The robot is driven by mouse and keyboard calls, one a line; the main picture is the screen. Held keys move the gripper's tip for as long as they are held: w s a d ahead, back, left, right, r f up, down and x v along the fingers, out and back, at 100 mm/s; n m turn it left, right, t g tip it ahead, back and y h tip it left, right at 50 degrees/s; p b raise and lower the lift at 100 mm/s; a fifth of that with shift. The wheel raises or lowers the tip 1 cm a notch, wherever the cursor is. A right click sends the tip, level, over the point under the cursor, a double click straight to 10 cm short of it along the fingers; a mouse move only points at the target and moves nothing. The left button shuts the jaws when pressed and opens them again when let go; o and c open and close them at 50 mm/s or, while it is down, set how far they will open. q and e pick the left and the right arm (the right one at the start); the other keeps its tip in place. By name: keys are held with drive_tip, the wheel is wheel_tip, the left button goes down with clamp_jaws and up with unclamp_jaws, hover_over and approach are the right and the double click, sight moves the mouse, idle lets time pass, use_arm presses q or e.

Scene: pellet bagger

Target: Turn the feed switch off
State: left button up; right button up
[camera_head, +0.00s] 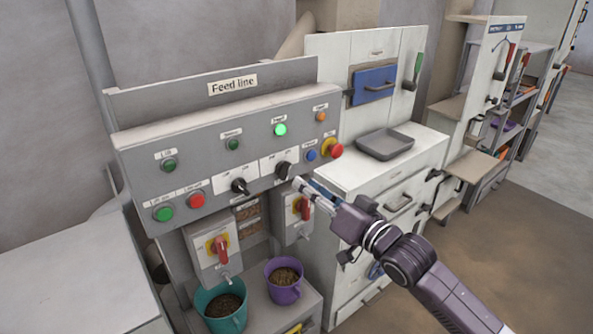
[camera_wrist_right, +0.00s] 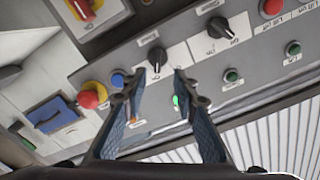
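The grey control panel marked "Feed line" (camera_head: 220,150) carries two black rotary switches. The right-hand switch (camera_head: 284,170), below the lit green lamp (camera_head: 280,129), appears to be the feed switch; its small label is too blurred to read. My right gripper (camera_head: 299,184) is just right of and below this switch in the head view. In the right wrist view the fingers of the right gripper (camera_wrist_right: 156,76) are spread, with the same switch (camera_wrist_right: 157,57) showing beyond the gap. I see no contact. My left gripper is out of view.
The other black switch (camera_head: 239,186) sits to the left. A red-and-yellow stop button (camera_head: 331,149) and blue button (camera_head: 311,155) are close on the right. Below are red-handled isolators (camera_head: 220,249), a teal bucket (camera_head: 222,309) and a purple bucket (camera_head: 285,284).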

sight(289, 171)
drive_tip(key=p+x, duration=0.1)
drive_tip(key=x, duration=0.5)
drive_tip(key=shift+w+d+p, duration=0.1)
drive_tip(key=shift+p, duration=0.25)
drive_tip(key=shift+x, duration=0.8)
drive_tip(key=shift+w+d+f, duration=0.1)
drive_tip(key=shift+f, duration=0.05)
clamp_jaws()
